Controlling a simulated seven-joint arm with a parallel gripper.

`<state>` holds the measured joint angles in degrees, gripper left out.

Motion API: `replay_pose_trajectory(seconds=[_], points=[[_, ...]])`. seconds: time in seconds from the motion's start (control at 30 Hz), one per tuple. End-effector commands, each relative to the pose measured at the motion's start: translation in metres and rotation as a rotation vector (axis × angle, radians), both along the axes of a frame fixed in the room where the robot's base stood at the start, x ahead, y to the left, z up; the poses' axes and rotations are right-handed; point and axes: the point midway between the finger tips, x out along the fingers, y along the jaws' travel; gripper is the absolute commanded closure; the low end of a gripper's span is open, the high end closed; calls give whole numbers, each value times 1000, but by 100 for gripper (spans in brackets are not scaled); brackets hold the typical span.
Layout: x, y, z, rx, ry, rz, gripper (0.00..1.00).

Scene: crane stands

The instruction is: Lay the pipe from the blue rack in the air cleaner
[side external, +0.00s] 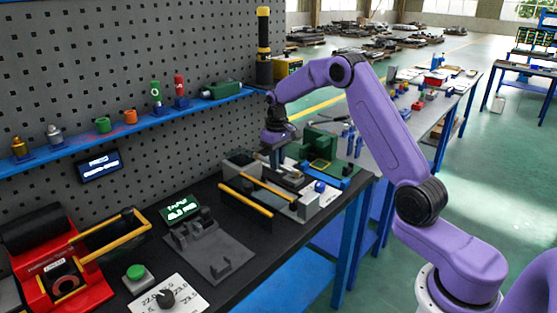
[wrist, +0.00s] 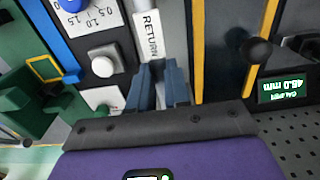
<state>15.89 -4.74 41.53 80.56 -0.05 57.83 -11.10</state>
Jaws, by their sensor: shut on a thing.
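My gripper (side external: 275,160) points down over a low fixture with two yellow rails (side external: 245,200) on the dark bench. In the wrist view its two blue-grey fingers (wrist: 160,68) are close together beside a pale strip marked RETURN (wrist: 148,32). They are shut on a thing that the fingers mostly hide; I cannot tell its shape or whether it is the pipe. I cannot surely pick out the air cleaner. A long blue shelf (side external: 62,158) runs along the pegboard; I cannot tell whether it is the blue rack.
A green machine (side external: 325,145) stands behind the fixture, near a blue bar (wrist: 48,35). A grey stand (side external: 210,250) lies in front of a green-lit display (side external: 180,208). A red machine (side external: 60,265) and green button (side external: 136,272) are at left. Bare bench shows between them.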

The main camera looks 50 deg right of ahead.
Motion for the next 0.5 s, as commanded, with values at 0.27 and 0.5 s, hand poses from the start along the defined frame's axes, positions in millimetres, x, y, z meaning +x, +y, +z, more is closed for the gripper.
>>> replay_pose_trajectory(seconds=[0.27, 0.5], points=[[0, 0, -19, 0, 1, 1, 100], [0, 0, -39, 0, 2, 1, 100]])
